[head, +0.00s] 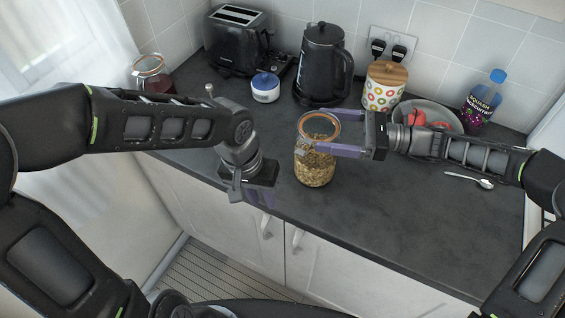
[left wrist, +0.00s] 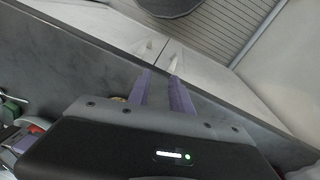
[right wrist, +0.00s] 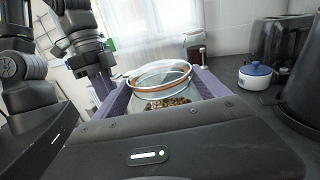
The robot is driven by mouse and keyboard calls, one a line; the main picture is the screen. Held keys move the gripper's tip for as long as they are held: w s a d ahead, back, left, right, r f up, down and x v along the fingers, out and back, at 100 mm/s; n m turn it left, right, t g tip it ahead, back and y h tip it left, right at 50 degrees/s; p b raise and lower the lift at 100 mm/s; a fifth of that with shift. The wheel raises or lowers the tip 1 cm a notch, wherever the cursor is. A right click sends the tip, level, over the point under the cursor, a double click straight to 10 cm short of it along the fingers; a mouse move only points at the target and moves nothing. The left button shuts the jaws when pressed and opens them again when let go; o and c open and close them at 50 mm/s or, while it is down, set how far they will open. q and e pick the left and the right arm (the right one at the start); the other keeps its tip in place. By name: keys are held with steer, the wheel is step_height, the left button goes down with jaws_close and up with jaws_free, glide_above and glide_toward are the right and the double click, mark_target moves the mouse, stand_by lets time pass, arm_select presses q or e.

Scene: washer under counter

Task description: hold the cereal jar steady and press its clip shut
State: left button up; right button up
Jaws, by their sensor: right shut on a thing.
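The cereal jar (head: 315,168) is clear glass, part filled with cereal, and stands upright on the counter. Its glass lid with an orange ring (head: 318,124) is at the top; it also shows in the right wrist view (right wrist: 161,68). I cannot make out the clip or tell whether it is shut. My right gripper (head: 322,144) comes from the right and is shut on the jar, one finger on each side of its upper part. My left gripper (head: 260,198) is left of the jar, apart from it, pointing down by the counter's front edge. Its fingers (left wrist: 160,78) are apart with nothing between them.
Behind the jar stand a black kettle (head: 323,68), a toaster (head: 237,38), a white pot with a blue lid (head: 265,90) and a patterned canister (head: 384,88). A bowl (head: 440,112), a bottle (head: 482,102) and a spoon (head: 470,179) are to the right. The front right counter is clear.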

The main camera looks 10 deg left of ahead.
arm_select(q)
steer(key=s+d+r+m+t, duration=0.1)
steer(key=d+r+t, duration=0.1)
steer(key=r, duration=0.5)
steer(key=s+d+r+m+t+h, duration=0.1)
steer(key=r+t, duration=0.3)
steer(key=r, duration=0.4)
steer(key=shift+s+d+r+m, duration=0.2)
steer(key=shift+d+r+m, duration=0.05)
steer(key=shift+d+m, duration=0.3)
steer(key=shift+c, duration=0.4)
